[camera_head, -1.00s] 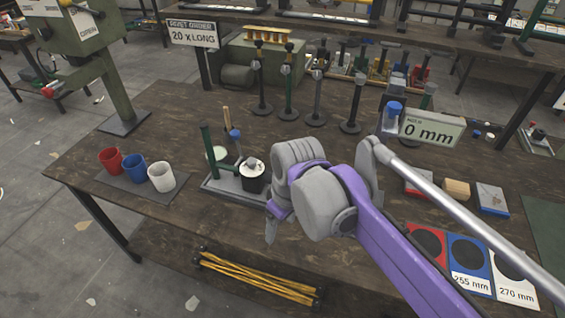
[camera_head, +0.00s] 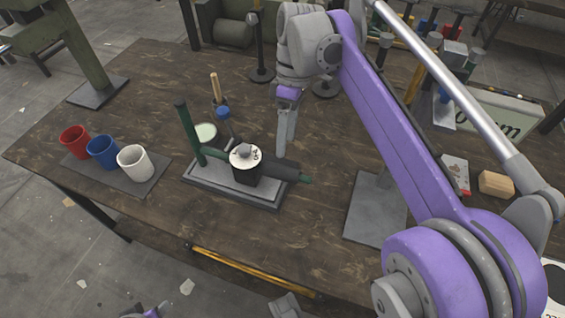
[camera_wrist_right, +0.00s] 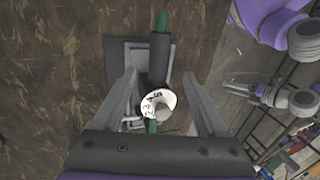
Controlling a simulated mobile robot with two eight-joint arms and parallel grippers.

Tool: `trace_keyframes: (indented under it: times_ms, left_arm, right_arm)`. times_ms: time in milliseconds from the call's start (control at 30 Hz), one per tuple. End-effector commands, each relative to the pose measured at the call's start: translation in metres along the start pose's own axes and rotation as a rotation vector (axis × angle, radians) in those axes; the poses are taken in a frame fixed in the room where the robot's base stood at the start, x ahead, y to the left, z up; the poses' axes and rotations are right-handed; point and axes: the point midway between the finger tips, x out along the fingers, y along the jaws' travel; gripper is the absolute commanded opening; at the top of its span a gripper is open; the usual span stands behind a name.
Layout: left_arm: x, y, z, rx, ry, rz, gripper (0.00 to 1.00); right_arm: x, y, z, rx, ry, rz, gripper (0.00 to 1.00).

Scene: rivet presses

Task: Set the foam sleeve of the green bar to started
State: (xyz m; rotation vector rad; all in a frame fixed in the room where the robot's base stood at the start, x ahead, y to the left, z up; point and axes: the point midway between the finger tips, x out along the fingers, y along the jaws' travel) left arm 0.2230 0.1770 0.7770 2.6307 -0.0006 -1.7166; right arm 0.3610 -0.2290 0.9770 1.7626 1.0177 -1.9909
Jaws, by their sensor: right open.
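The green bar (camera_head: 306,179) lies across a grey fixture (camera_head: 215,187) on the table, with a dark foam sleeve (camera_head: 277,168) around it. In the right wrist view the sleeve (camera_wrist_right: 158,58) lies along the bar, whose green end (camera_wrist_right: 162,20) sticks out beyond it. A black block with a white numbered dial (camera_head: 245,154) stands beside the sleeve. My right gripper (camera_head: 284,150) is open above the sleeve. In the right wrist view its fingers (camera_wrist_right: 159,75) stand apart on either side of sleeve and dial (camera_wrist_right: 157,103). My left gripper shows small at the right (camera_wrist_right: 262,93); its opening is unclear.
An upright green post (camera_head: 188,130) rises from the fixture. Red (camera_head: 75,141), blue (camera_head: 102,151) and white (camera_head: 136,162) cups stand on a mat at the left. A grey plate (camera_head: 375,212) and a wooden block (camera_head: 496,183) lie to the right.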

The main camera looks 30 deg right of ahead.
Motion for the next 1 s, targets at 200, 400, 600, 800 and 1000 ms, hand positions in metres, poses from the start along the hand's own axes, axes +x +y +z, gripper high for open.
trace_keyframes:
  times_ms: [200,400,600,800,1000]
  left_arm:
    - [0.014,0.0,0.006,0.0,-0.005,0.0,0.5]
    - [0.02,0.0,0.008,0.0,-0.008,0.0,0.5]
    - [0.022,0.0,0.009,0.0,-0.008,0.0,0.5]
    - [0.022,0.0,0.009,0.0,-0.008,0.0,0.5]
    - [0.022,0.0,0.009,0.0,-0.008,0.0,0.5]
  right_arm:
    - [0.046,0.001,-0.001,-0.001,0.0,0.0,0.75]
    - [0.073,0.0,0.0,0.001,0.0,0.0,0.75]
    - [0.081,0.0,0.0,0.001,0.0,0.001,0.75]
    - [0.081,0.0,0.0,0.001,0.0,0.001,0.75]
    - [0.081,0.0,0.0,0.001,0.0,0.001,0.43]
